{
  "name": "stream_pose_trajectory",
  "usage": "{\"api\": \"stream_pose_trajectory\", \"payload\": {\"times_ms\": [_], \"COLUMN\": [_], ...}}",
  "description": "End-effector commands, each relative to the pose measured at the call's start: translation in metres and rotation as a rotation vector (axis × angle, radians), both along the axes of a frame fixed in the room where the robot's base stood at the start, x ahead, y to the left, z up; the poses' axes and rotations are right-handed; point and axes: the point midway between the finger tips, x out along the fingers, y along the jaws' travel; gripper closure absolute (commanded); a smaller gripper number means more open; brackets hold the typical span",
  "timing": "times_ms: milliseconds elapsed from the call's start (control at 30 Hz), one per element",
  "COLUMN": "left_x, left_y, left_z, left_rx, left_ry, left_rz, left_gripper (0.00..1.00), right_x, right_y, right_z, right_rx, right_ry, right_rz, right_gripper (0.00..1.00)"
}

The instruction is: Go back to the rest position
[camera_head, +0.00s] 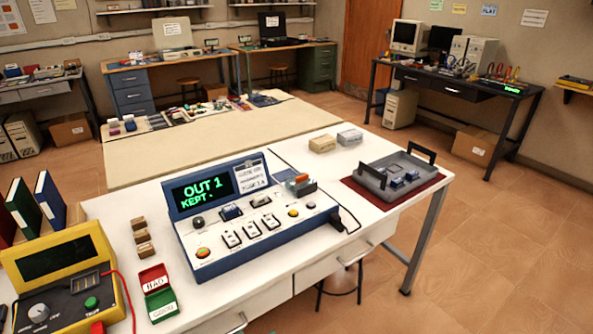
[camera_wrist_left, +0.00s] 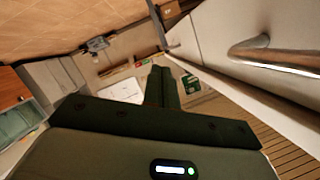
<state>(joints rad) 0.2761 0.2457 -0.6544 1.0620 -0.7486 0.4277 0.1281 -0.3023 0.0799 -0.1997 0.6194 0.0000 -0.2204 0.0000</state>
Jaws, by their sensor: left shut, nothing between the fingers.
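My left gripper (camera_wrist_left: 162,86) shows in the left wrist view. Its dark fingers are together, with nothing between them. It is apart from the white drawer front with the metal handle (camera_wrist_left: 275,53) at the upper right of that view. Neither gripper shows in the head view. My right gripper is in no view. The blue console (camera_head: 290,229) stands on the white table (camera_head: 245,284), and its screen (camera_head: 204,192) reads "OUT 1 KEPT.".
A yellow device (camera_head: 45,242) is at the front left, beside red and green bins (camera_head: 161,303). A grey tray (camera_head: 396,174) with black handles sits on a dark red mat (camera_head: 415,200) at right. Small boxes (camera_head: 322,144) stand behind. The floor (camera_head: 490,250) at right is clear.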

Motion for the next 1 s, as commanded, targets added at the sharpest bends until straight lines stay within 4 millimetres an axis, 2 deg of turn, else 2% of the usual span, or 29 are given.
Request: {"api": "stream_pose_trajectory", "payload": {"times_ms": [33, 100, 167, 200, 267, 300, 367, 400, 467, 500, 600, 700, 833, 1000], "left_x": [-0.020, -0.052, -0.087, -0.112, -0.154, -0.184, -0.232, -0.265, -0.314, -0.345, -0.411, -0.457, -0.486, -0.490], "left_y": [0.020, 0.051, 0.074, 0.089, 0.109, 0.121, 0.137, 0.146, 0.158, 0.163, 0.174, 0.179, 0.181, 0.181], "left_z": [-0.037, -0.085, -0.122, -0.144, -0.175, -0.193, -0.216, -0.229, -0.243, -0.251, -0.260, -0.263, -0.263, -0.263], "left_rx": [0.010, 0.035, 0.063, 0.080, 0.110, 0.133, 0.165, 0.185, 0.217, 0.237, 0.277, 0.303, 0.321, 0.323], "left_ry": [0.103, 0.243, 0.360, 0.438, 0.556, 0.632, 0.747, 0.824, 0.931, 0.998, 1.140, 1.238, 1.299, 1.307], "left_rz": [0.101, 0.239, 0.342, 0.406, 0.495, 0.549, 0.625, 0.672, 0.736, 0.772, 0.845, 0.891, 0.918, 0.922], "left_gripper": [1.00, 1.00, 1.00, 1.00, 1.00, 1.00, 1.00, 1.00, 1.00, 1.00, 1.00, 1.00, 1.00, 1.00], "right_x": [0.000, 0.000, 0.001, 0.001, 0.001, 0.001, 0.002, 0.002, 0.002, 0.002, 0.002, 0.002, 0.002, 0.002], "right_y": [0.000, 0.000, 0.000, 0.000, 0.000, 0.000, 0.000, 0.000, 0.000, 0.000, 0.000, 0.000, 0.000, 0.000], "right_z": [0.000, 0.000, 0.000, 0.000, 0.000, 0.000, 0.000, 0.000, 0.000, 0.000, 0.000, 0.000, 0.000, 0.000], "right_rx": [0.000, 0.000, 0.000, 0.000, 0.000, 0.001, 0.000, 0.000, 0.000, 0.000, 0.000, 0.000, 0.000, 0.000], "right_ry": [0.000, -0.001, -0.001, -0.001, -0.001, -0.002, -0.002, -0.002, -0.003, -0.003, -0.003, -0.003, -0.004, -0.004], "right_rz": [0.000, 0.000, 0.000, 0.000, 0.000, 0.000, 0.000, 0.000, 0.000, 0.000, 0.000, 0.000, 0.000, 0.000], "right_gripper": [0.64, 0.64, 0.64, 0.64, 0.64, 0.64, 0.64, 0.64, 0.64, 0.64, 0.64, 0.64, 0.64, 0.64]}}
